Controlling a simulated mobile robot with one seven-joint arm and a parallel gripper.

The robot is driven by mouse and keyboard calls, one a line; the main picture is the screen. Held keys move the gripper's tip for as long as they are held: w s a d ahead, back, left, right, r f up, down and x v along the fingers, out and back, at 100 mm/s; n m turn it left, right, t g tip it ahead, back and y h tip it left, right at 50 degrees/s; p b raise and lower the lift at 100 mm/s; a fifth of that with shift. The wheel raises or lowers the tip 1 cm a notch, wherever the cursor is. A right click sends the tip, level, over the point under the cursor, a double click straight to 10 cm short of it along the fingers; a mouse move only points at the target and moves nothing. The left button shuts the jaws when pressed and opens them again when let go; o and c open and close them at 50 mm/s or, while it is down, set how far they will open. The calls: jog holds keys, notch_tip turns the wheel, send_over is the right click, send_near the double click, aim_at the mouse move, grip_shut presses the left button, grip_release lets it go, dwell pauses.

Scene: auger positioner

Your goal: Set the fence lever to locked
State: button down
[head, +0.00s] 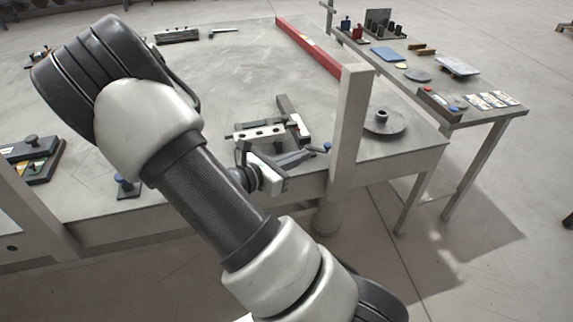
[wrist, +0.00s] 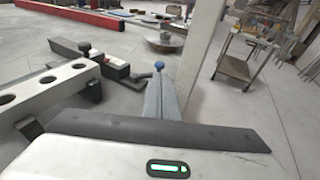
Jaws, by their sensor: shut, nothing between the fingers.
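The fence is a pale bar with round holes (head: 262,134), beside a dark upright block (head: 290,112) on the table. It also shows at the left of the wrist view (wrist: 62,85). A small blue ball knob (head: 327,147) stands near the table's front edge, and it shows in the wrist view (wrist: 159,65) just past my fingertips. It looks like the lever's end, but its arm is mostly hidden, so its setting cannot be told. My gripper (head: 312,153) is shut and empty, with its fingers (wrist: 160,84) together, pointing towards the knob. Contact cannot be told.
A grey post (head: 349,125) rises close to the right of my fingertips. A round disc with a hub (head: 384,122) lies beyond it. A red rail (head: 308,47) runs along the back right. A side table (head: 440,70) holds small parts. The table's middle is mostly clear.

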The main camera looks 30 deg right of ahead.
aim_at(327, 146)
jog(key=b+x, duration=0.1)
jog(key=x, duration=0.5)
jog(key=shift+w+d, duration=0.1)
jog(key=shift+d, duration=0.35)
jog(key=shift+d+p, duration=0.3)
jog(key=shift+d, duration=0.4)
jog(key=shift+f, duration=0.1)
